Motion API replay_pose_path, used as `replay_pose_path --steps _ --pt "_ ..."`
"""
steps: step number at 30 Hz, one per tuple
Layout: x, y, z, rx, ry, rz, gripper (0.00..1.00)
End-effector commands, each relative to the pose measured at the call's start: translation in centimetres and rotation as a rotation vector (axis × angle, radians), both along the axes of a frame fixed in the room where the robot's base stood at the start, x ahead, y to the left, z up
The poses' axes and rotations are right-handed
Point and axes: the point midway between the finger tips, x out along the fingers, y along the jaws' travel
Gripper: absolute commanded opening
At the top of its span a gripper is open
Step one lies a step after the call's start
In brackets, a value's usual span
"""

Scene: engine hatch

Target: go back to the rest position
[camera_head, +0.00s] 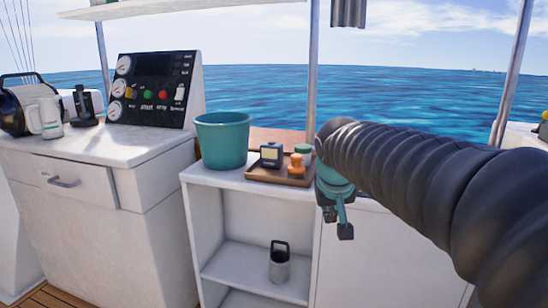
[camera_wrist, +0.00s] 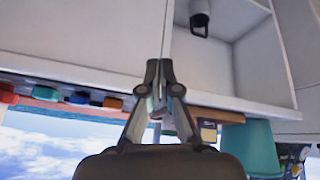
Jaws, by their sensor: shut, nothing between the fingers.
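My gripper (camera_head: 340,228) hangs at the end of my black ribbed arm, pointing down in front of the white cabinet, right of the open shelf. In the wrist view, which is upside down, my gripper (camera_wrist: 160,72) has its two fingers together with nothing between them. It is apart from the objects on the counter. The cabinet front (camera_wrist: 80,35) fills much of that view. My arm hides part of the cabinet and counter at the right of the head view.
A teal bucket (camera_head: 222,140) and a brown tray (camera_head: 262,172) with small items stand on the cabinet top left of my gripper. A grey canister (camera_head: 279,268) stands on the shelf. A gauge panel (camera_head: 150,88) is farther left. A post (camera_head: 312,65) rises behind.

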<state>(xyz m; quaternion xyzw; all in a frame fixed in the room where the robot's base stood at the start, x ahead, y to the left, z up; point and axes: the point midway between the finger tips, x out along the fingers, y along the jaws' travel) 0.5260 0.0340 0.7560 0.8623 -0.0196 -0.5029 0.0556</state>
Motion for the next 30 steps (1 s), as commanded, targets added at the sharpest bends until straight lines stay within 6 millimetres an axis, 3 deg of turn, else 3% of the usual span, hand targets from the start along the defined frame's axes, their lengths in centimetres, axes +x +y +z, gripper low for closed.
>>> replay_pose_path --steps 3,9,15,19,24,30 --pt "-5.9 -0.8 -2.7 0.020 0.054 0.037 0.00" --pt "-14.8 -1.7 -6.8 0.066 0.104 0.056 0.00" --pt "-21.2 -2.5 -9.3 0.110 0.100 0.014 0.00" --pt "-22.8 -3.1 -9.0 0.115 0.064 -0.006 0.00" --pt "-23.1 -3.3 -7.8 0.116 0.023 -0.020 0.00" --pt "-23.1 -3.4 -7.7 0.116 0.024 -0.024 0.00"
